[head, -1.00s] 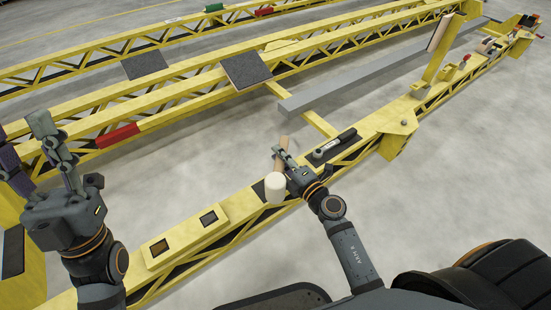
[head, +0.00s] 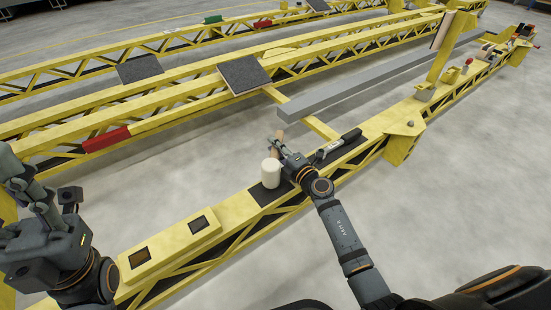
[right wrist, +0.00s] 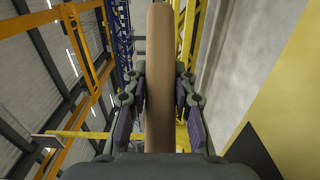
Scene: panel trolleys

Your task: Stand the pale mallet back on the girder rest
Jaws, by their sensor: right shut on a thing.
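The pale mallet has a cream cylindrical head (head: 270,173) and a light wooden handle (head: 279,139). My right gripper (head: 276,147) is shut on the handle, which stands between its fingers in the right wrist view (right wrist: 159,85). The head hangs lowermost, over the dark pad (head: 267,197) on the near yellow girder (head: 235,208). I cannot tell whether the head touches the pad. My left gripper (head: 42,195) is at the left edge, partly cut off, with its fingers apart and nothing seen between them.
A black-and-grey tool (head: 338,146) lies on the girder just right of the pad. A raised yellow block with two dark windows (head: 170,240) is to the left. A grey beam (head: 340,92) and more yellow girders lie beyond. Bare floor separates them.

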